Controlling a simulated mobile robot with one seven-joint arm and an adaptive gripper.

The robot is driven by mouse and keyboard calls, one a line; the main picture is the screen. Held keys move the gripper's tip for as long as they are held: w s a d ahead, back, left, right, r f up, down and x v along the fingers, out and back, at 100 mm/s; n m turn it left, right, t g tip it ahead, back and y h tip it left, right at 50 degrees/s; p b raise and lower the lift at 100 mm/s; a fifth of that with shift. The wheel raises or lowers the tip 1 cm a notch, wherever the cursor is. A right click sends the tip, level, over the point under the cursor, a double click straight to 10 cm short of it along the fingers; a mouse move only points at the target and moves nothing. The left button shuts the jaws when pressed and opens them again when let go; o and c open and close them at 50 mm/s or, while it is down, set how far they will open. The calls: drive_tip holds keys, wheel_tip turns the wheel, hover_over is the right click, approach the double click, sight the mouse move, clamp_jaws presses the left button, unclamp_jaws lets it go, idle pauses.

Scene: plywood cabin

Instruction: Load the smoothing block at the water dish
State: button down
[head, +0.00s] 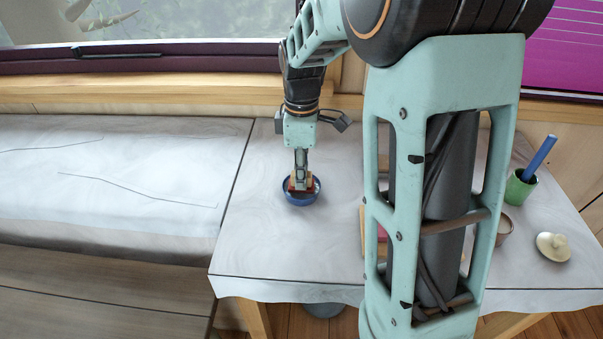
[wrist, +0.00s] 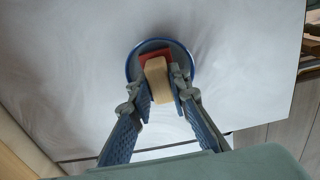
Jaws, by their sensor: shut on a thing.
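The water dish (head: 300,202) is a round blue dish on the pale tabletop, left of my arm in the head view. It also shows in the wrist view (wrist: 130,64), with the blue rim around a greyish inside. The smoothing block (wrist: 158,80) has a tan wooden body and a red part at its far end. My gripper (wrist: 163,88) is shut on the block, one finger on each side. In the head view my gripper (head: 300,182) points down over the dish, with the block at or inside the rim. Whether the block touches the dish bottom is hard to tell.
A green cup (head: 520,187) with a blue stick (head: 540,156) stands at the right. A cream lid (head: 553,246) lies near it, by a small brown pot (head: 504,229) partly behind my arm. The tabletop around the dish is clear. A bench lies to the left.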

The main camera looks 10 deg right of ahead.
wheel_tip(320, 180, up, 7)
drive_tip(key=p, duration=0.5)
drive_tip(key=shift+p, duration=0.3)
idle(0.6)
